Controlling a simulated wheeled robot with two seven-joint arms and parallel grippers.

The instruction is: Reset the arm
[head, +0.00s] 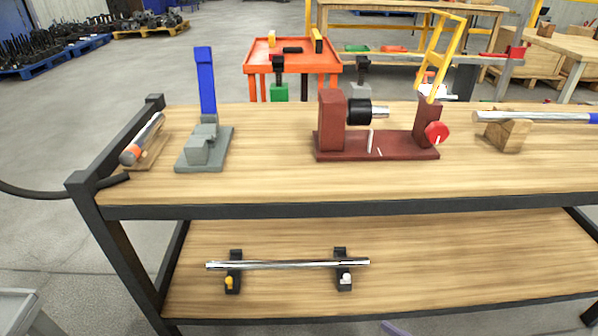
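Neither of my grippers is in view, and no arm of mine shows clearly. On the workbench top (270,185), a grey device (203,150) at the left holds a blue lever (206,80) that stands nearly upright. In the middle sits a dark red fixture (375,147) with two uprights, a black and silver cylinder (366,111) on the left one and a red knob (437,133) by the right one. At the far left, a silver tool with an orange-red end (143,140) lies tilted on a wooden rest.
A silver bar with a blue end (540,117) rests on a wooden block (508,134) at the right. On the lower shelf (450,270), a metal rod (290,264) lies across two black stands. An orange cart (293,62) stands behind. The bench's front strip is clear.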

